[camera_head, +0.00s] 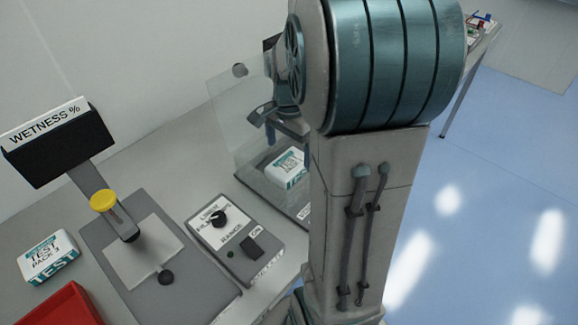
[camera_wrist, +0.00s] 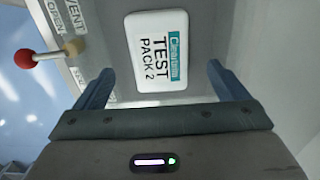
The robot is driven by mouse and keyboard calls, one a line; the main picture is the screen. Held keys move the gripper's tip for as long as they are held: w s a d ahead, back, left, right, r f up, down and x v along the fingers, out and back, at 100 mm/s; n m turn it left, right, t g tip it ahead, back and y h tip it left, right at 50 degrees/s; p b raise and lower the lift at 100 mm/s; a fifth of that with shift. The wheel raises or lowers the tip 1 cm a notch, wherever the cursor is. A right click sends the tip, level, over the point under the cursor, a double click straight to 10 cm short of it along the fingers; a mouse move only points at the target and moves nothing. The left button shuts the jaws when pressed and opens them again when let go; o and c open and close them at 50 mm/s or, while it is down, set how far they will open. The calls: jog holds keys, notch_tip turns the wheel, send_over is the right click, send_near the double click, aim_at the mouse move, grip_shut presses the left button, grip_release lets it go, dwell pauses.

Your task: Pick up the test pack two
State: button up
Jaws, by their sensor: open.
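Test pack two (camera_wrist: 157,55) is a white pack with a teal label and the words "TEST PACK 2". In the wrist view it lies ahead of my gripper (camera_wrist: 160,88), roughly between the two blue fingers, which are spread apart and empty. I cannot tell the exact distance to it. My arm hides part of that area.
Test pack 3 (camera_head: 48,257) lies at left beside a red tray (camera_head: 62,308). A wetness meter (camera_head: 58,145) and a control box (camera_head: 248,240) stand on the bench. The wrist view shows a lever with a red knob (camera_wrist: 23,59) at left, near a "VENT / OPEN" label.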

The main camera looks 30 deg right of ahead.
aim_at(289, 163)
notch_tip(289, 163, down, 6)
jog(key=shift+r, duration=0.1)
dwell(0.4)
jog(key=c, duration=1.2)
